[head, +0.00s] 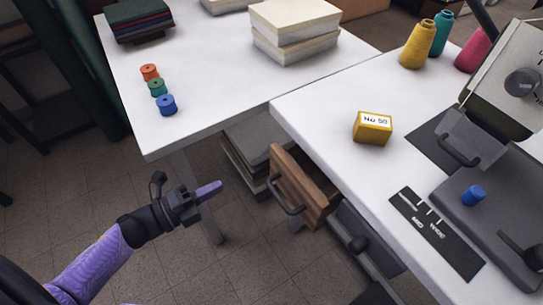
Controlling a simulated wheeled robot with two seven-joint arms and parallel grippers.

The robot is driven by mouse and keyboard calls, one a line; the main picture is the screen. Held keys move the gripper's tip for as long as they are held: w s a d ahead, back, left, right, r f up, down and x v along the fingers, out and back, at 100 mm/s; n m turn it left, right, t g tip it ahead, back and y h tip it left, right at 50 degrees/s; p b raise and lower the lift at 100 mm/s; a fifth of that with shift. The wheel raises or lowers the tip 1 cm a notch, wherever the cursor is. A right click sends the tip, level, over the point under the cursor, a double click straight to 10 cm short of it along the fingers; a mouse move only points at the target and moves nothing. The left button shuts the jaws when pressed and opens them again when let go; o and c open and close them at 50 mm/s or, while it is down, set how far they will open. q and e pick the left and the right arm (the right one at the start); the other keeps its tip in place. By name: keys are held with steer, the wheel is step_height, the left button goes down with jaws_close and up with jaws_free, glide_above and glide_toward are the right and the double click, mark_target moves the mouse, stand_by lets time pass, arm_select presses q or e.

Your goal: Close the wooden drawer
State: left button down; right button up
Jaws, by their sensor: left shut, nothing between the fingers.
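The wooden drawer (297,188) is under the right-hand white table and stands pulled out, with part of its inside showing. Its front faces left and carries a dark curved handle (284,196). My left gripper (217,188) is shut and empty. It is to the left of the drawer, with a clear gap between its fingertips and the handle. My right gripper is not in view.
The right-hand white table (315,105) bears a yellow box (373,128), a black card and a grey machine (490,200). The left white table (215,85) holds thread spools and stacked books. Tiled floor is open around my gripper.

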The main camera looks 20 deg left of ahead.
mark_target(272, 159)
arm_select(q)
steer(key=b+x, duration=0.2)
steer(key=x, duration=0.8)
steer(key=shift+w+d+f, duration=0.1)
steer(key=shift+d+f, duration=0.05)
steer(key=shift+w+d+b, duration=0.3)
steer(key=shift+w+d, duration=0.05)
steer(key=shift+w, duration=0.1)
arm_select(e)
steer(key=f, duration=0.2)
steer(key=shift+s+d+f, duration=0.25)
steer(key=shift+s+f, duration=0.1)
arm_select(q)
steer(key=shift+w+d, duration=0.1)
steer(key=b+x, duration=0.1)
steer(key=x, duration=0.2)
steer(key=shift+w+d, duration=0.2)
steer(key=shift+w, duration=0.1)
steer(key=shift+w+d, duration=0.2)
steer(key=shift+w, duration=0.1)
steer(key=shift+r, duration=0.3)
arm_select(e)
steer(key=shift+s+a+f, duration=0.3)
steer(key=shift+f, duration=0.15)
